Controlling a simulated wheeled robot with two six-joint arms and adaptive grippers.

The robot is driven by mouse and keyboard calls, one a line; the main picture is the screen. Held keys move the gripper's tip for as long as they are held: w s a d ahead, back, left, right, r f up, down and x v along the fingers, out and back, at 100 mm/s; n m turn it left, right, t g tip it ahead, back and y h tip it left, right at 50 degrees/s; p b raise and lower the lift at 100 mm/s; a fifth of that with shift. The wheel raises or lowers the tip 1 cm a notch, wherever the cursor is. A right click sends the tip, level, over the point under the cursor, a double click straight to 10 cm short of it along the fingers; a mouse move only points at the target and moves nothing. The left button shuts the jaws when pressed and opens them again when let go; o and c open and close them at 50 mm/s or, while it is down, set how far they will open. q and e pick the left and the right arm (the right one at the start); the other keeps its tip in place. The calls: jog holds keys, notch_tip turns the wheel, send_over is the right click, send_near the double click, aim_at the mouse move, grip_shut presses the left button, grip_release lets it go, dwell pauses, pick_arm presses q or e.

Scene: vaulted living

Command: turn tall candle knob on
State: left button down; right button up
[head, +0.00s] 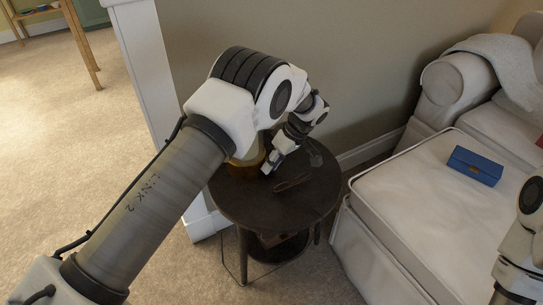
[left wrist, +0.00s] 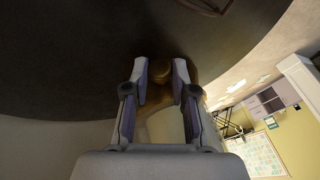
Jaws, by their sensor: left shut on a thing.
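The tall candle shows as an amber-gold body (head: 247,158) on the dark round side table (head: 240,205), mostly hidden behind my left arm. My left gripper (head: 270,167) reaches down beside it, low over the table. In the left wrist view, the two fingers of my left gripper (left wrist: 161,66) stand on either side of a small round brownish-gold knob (left wrist: 161,78), with the candle's paler amber body below. The gripper is shut on this knob. The knob's turn position cannot be read. Of my right arm, only links show at the right edge; its gripper is out of view.
A thin dark object, perhaps glasses (head: 293,182), lies on the table near the gripper. A white sofa (head: 410,215) with a blue box (head: 475,166) stands to the right. A white post (head: 146,75) and the wall are close behind. Carpet is open at left.

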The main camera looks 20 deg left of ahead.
pick_arm(q)
jog(key=shift+w+g, duration=0.1)
jog(key=shift+g, duration=0.3)
jog(key=shift+w+f+g+b, duration=0.1)
jog(key=shift+f+g+b, duration=0.2)
jog(key=shift+g+b, duration=0.25)
jog(key=shift+m+g+y+b, duration=0.3)
jog(key=shift+g+b, duration=0.05)
jog(key=shift+b, duration=0.2)
jog(key=shift+r+g, duration=0.15)
jog(key=shift+g, duration=0.25)
jog(key=c, duration=1)
grip_release()
jog(key=shift+o, duration=0.2)
jog(key=shift+r, duration=0.1)
